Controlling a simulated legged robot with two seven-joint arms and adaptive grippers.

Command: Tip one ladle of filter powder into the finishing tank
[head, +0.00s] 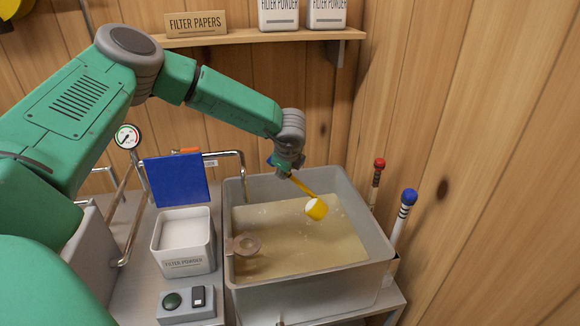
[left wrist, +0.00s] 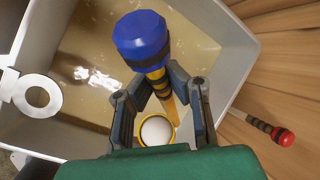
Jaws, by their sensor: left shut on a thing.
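My left gripper (head: 288,163) is shut on the handle of a yellow ladle (head: 316,209) and holds it above the finishing tank (head: 361,276). The ladle's cup holds white powder and looks about level. In the left wrist view, the gripper fingers (left wrist: 160,90) close around the yellow handle below its blue knob (left wrist: 142,38), and the white powder (left wrist: 156,131) shows in the cup. The grey tank holds cloudy tan liquid. The filter powder bin (head: 186,263), white with white powder inside, stands left of the tank with its blue lid (head: 177,182) raised. My right gripper is not in view.
A control box (head: 187,303) with a green button sits in front of the bin. A metal pipe (head: 226,154) bends over the tank's back left. Red-topped (head: 378,170) and blue-topped (head: 404,211) rods stand right of the tank, near the wooden wall. A shelf (head: 262,38) is above.

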